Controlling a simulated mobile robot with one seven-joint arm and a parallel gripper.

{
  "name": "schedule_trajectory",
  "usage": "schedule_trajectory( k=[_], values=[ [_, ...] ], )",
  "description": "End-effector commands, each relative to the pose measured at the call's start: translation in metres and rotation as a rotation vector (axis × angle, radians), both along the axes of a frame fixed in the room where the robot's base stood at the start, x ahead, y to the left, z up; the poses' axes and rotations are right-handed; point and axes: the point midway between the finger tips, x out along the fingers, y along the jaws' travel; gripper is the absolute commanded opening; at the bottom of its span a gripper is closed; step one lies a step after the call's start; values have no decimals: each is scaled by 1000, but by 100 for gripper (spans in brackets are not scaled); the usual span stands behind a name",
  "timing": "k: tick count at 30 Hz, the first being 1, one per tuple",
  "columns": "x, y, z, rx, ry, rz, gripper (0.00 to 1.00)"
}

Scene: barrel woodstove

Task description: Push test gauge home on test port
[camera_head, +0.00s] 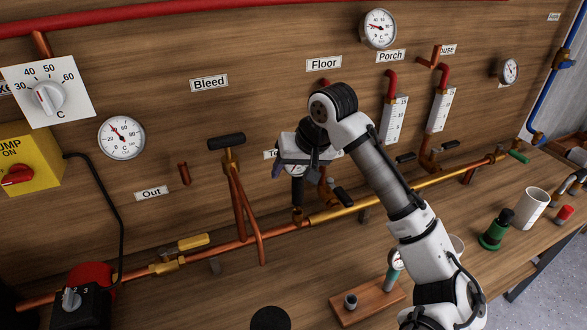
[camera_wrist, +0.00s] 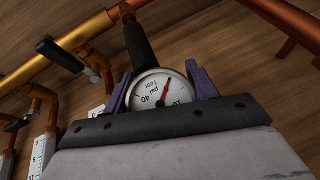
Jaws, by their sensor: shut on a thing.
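The test gauge (camera_wrist: 165,90) has a round white face marked psi and Test, with a red needle. My gripper (camera_wrist: 158,76) is shut on it, with one purple finger at each side of the dial. A dark cylindrical stem (camera_wrist: 138,46) runs from the gauge to the copper and brass pipe. In the head view my gripper (camera_head: 294,172) is above the pipe, and the stem (camera_head: 297,190) points down at the brass test port (camera_head: 298,215). The stem appears in line with the port and meeting it. How deeply it is seated I cannot tell.
The brass pipe (camera_head: 400,190) runs along the board. A black-handled valve (camera_head: 227,142) stands left of my gripper, and another black handle (camera_head: 342,196) is close on its right. A wooden block (camera_head: 368,302), a white mug (camera_head: 533,207) and a green-black item (camera_head: 497,230) are on the bench.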

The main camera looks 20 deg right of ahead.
Motion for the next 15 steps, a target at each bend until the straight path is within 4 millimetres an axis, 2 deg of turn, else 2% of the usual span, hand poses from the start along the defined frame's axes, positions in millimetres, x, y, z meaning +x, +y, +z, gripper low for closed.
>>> schedule_trajectory(
  k=[15],
  values=[
    [0,0,-10,1,-1,0,30]
  ],
)
